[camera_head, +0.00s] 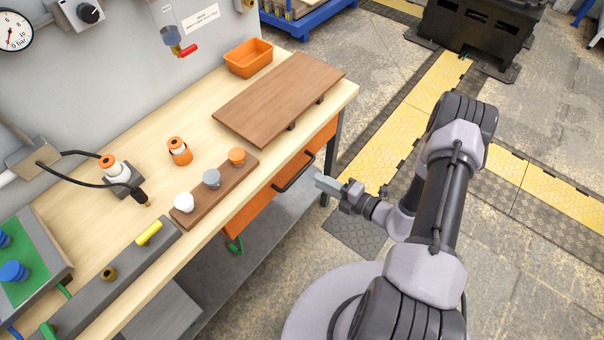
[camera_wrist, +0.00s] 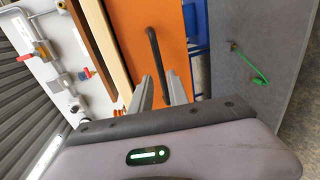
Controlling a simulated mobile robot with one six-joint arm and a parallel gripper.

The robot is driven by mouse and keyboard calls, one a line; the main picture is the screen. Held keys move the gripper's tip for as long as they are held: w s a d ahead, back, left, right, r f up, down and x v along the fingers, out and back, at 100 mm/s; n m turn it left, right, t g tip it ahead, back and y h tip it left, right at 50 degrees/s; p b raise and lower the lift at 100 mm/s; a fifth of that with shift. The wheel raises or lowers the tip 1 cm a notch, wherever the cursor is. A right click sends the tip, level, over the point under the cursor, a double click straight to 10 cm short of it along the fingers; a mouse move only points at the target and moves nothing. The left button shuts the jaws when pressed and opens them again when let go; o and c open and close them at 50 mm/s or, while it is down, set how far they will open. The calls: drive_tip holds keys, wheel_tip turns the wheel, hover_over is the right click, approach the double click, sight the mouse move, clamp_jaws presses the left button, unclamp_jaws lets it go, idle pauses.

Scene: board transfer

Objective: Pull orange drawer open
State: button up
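The orange drawer (camera_head: 262,215) sits under the front edge of the wooden workbench and looks closed. Its dark bar handle (camera_head: 293,173) is on the front face. My gripper (camera_head: 326,184) is just out from the right part of the handle, apparently apart from it. In the wrist view the orange drawer front (camera_wrist: 180,45) lies ahead, with the handle (camera_wrist: 154,55) running lengthwise. The two fingers of my gripper (camera_wrist: 161,90) are spread, and the handle's near end shows in line with the gap between them. Nothing is held.
On the workbench (camera_head: 215,150) stand a brown board (camera_head: 280,97), an orange bin (camera_head: 248,57) and a wooden strip (camera_head: 213,192) with several knobs. A green item (camera_head: 235,245) hangs below the drawer. The floor to the right of the bench is mostly open.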

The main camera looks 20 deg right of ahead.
sight(301, 170)
drive_tip(key=b+x, duration=0.2)
drive_tip(key=x, duration=0.6)
drive_tip(key=shift+w+a, duration=0.2)
clamp_jaws()
idle(1.0)
